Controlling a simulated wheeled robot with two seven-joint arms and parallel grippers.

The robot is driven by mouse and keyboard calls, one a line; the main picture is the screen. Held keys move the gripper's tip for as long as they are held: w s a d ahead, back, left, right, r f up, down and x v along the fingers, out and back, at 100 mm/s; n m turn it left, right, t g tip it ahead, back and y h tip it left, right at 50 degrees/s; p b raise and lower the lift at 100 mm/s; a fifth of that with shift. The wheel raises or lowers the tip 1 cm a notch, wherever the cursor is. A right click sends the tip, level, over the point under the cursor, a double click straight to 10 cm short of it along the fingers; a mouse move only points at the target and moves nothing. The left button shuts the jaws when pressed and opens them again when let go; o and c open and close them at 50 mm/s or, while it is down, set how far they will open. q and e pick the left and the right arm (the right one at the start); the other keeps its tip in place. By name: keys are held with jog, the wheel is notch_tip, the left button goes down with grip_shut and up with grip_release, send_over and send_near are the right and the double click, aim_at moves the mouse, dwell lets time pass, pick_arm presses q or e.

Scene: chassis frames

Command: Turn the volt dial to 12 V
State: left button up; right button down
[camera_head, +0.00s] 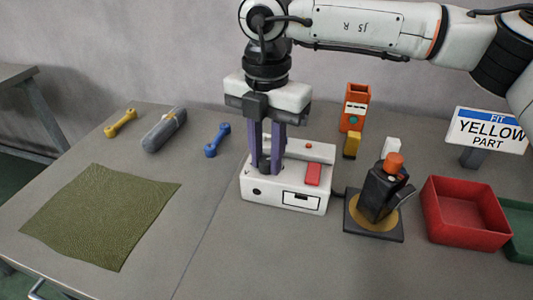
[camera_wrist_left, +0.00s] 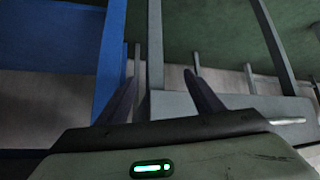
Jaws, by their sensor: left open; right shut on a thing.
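The white power unit (camera_head: 262,197) stands on the table in the middle of the head view, with a red switch, a small display and a dark round socket on it. My right gripper (camera_head: 267,167) points straight down over the unit's left part, its purple fingers shut on the dark volt dial (camera_head: 265,166). The fingers hide most of the dial, so its pointer and markings cannot be read. My left gripper (camera_wrist_left: 163,82) shows only in the left wrist view, open and empty, away from the unit.
A dark tool stand (camera_head: 377,195) is close to the unit's right, with a red bin (camera_head: 465,212) beyond it. An orange holder (camera_head: 354,105) stands behind.

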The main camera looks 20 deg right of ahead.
jog(key=shift+n, duration=0.3)
jog(key=n+b, duration=0.1)
jog(key=n, duration=0.4)
jog(key=shift+n, duration=0.3)
jog(key=n, duration=0.5)
jog(key=shift+b, duration=0.3)
jog(key=shift+n, duration=0.3)
jog(key=c, duration=1.5)
grip_release()
jog(key=shift+r, duration=0.15)
